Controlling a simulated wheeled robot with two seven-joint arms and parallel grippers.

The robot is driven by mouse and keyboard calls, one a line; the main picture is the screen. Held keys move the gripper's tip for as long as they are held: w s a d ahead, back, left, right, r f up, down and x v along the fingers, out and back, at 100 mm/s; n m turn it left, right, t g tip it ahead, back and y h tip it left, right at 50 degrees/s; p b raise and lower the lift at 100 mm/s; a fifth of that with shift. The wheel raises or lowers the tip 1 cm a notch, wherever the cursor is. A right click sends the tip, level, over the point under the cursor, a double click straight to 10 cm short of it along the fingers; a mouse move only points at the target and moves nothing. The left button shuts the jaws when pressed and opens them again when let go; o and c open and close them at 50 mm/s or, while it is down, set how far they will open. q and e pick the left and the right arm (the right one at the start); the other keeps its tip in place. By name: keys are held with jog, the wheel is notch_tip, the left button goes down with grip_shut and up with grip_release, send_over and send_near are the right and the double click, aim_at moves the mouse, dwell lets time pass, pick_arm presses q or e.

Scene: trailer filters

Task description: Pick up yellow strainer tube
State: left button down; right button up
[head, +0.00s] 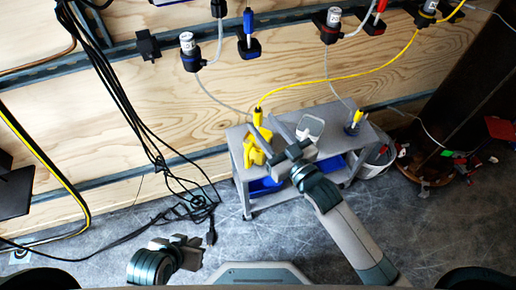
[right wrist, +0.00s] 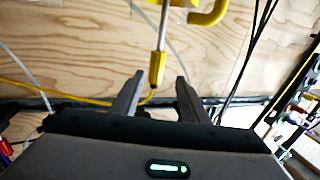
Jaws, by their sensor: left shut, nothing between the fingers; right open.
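The yellow strainer tube (head: 257,118) is at the left end of the grey cart top, with a yellow cable at its upper end. In the right wrist view its yellow grip (right wrist: 157,68) and thin grey rod show between and beyond my fingertips. My right gripper (head: 284,127) is open over the cart, just right of the tube; the fingers are not closed on it. In the wrist view my right gripper (right wrist: 159,80) has one finger on each side of the tube. Contact cannot be told. My left gripper (head: 193,243) is shut and empty, low over the floor.
A yellow holder (head: 257,150) stands on the grey cart (head: 237,158). A white frame-like part (head: 310,126) and a blue-and-yellow tool (head: 354,122) are on its right. Blue bins (head: 264,187) sit below. Black cables (head: 180,203) hang at left. The plywood wall (head: 150,100) is behind.

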aim_at(260, 119)
jog(key=shift+w+a+f, duration=0.15)
jog(key=shift+w+a, duration=0.05)
jog(key=shift+w, duration=0.45)
jog(key=shift+x, duration=1.9)
jog(key=shift+w+d+f, duration=0.1)
jog(key=shift+d+f, duration=0.05)
grip_shut()
